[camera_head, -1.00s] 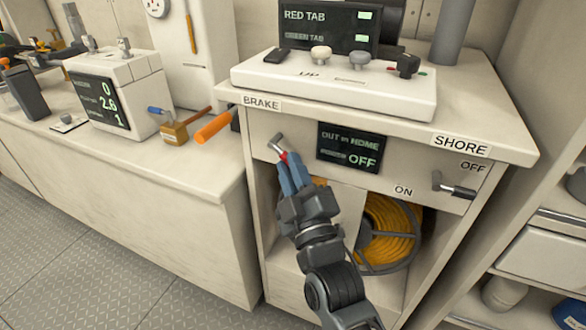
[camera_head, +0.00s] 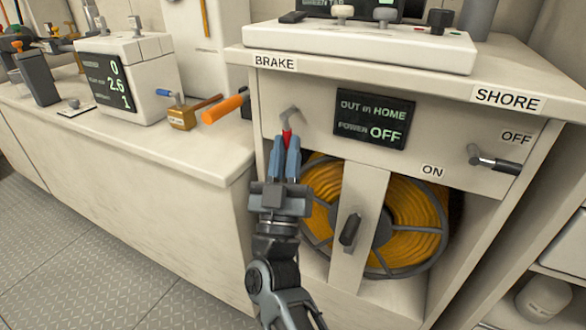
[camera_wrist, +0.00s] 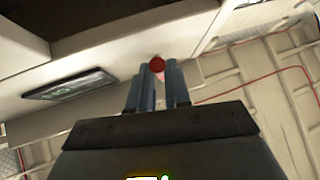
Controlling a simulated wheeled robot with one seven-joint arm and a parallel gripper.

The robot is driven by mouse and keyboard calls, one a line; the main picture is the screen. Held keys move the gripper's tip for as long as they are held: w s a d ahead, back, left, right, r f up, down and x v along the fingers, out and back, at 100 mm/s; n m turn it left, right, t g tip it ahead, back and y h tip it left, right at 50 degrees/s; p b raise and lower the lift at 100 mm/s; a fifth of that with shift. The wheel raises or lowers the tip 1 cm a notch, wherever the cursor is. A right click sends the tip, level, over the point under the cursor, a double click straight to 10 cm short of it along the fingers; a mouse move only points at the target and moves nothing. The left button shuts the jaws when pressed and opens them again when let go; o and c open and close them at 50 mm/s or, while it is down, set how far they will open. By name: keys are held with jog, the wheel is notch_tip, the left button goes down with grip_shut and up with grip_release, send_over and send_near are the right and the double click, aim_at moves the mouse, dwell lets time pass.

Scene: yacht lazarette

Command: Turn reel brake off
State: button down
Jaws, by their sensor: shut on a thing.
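The brake lever (camera_head: 289,124) is on the cabinet's front panel below the BRAKE label (camera_head: 275,63). It has a grey shank and a red grip, and it points down. My gripper (camera_head: 287,145) is shut on the red grip, with a blue-grey finger on either side. In the wrist view the red end of the brake lever (camera_wrist: 157,65) shows between the fingertips (camera_wrist: 158,75). The reel (camera_head: 405,215) with yellow hose or cable stands in the open bay below. The display (camera_head: 371,119) reads OUT m HOME and POWER OFF.
The shore lever (camera_head: 495,161) is at the right of the panel, near the ON and OFF labels. A hammer with an orange handle (camera_head: 222,109) and a brass padlock (camera_head: 181,117) lie on the left bench. A post with a dark handle (camera_head: 350,229) stands before the reel.

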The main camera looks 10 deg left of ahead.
jog(key=shift+w+a+f+m+h+b, duration=0.1)
jog(key=shift+a+f+m+h+b, duration=0.1)
jog(key=shift+m+h+b, duration=0.45)
jog(key=shift+a+f+m+h+b, duration=0.1)
jog(key=shift+a+m+h+b, duration=0.15)
jog(key=shift+m+h, duration=0.8)
jog(key=shift+r+m, duration=0.2)
jog(key=shift+m, duration=0.1)
jog(key=c, duration=1.1)
grip_release()
jog(key=shift+h, duration=0.4)
jog(key=v, duration=0.7)
jog(key=shift+s+f, duration=0.25)
jog(key=shift+f, duration=0.05)
jog(key=shift+s+a, duration=0.1)
